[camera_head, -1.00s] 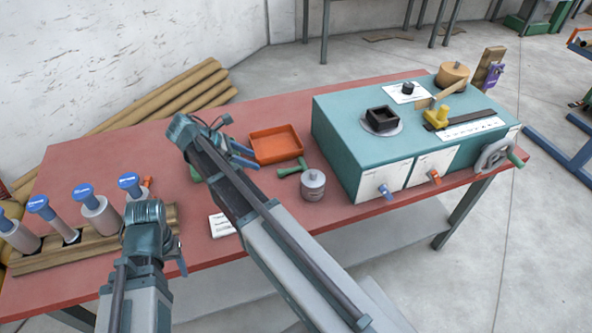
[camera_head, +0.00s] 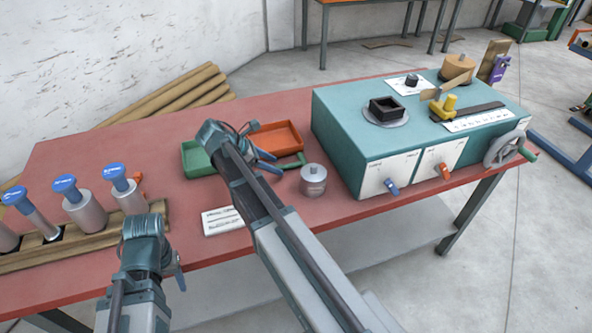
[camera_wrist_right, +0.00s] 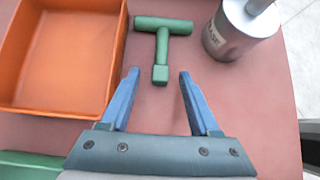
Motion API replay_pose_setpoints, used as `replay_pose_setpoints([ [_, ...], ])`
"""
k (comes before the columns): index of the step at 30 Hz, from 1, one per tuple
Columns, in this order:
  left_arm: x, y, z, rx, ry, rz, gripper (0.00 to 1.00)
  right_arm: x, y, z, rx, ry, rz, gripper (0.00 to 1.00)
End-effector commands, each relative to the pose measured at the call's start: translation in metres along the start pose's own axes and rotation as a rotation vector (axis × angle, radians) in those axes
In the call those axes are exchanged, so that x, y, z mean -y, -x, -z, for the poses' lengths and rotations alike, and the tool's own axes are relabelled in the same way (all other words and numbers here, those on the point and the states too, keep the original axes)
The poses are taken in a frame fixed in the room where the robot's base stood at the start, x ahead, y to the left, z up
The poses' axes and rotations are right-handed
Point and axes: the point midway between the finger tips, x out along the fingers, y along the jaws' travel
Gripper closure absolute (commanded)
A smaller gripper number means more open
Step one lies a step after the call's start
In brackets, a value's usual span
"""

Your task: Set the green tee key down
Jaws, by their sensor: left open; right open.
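The green tee key (camera_wrist_right: 161,45) shows in the right wrist view, its crossbar away from me and its stem pointing toward my right gripper. It appears to lie on the red tabletop. My right gripper (camera_wrist_right: 157,74) is open, with the stem's end between and just beyond its fingertips, touching neither. My left gripper (camera_head: 178,277) is open and low near the table's front edge, by the wooden rack.
The orange tray (camera_wrist_right: 62,55) is left of the key and a metal cylinder (camera_wrist_right: 232,32) is right of it. A green tray (camera_head: 193,160) sits behind my right arm. The teal winder (camera_head: 345,135) stands to the right. A wooden rack (camera_head: 90,240) holds blue-topped cylinders.

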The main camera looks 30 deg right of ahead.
Motion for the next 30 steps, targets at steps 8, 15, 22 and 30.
replay_pose_setpoints([
  [8,-0.0008,-0.0089,0.0005,0.000,0.000,0.000,0.43,0.0005,-0.0131,-0.0005,0.000,0.000,0.000,0.38],
  [15,-0.0008,-0.0088,0.0005,0.000,0.000,0.000,0.43,0.0004,-0.0128,-0.0003,0.000,0.000,0.000,0.72],
  [22,-0.0009,-0.0088,0.0005,0.000,0.000,0.000,0.43,0.0004,-0.0127,-0.0002,0.000,0.000,0.000,1.00],
  [30,-0.0008,-0.0088,0.0005,0.000,0.000,0.000,0.43,0.0006,-0.0127,-0.0003,0.001,0.000,0.000,1.00],
])
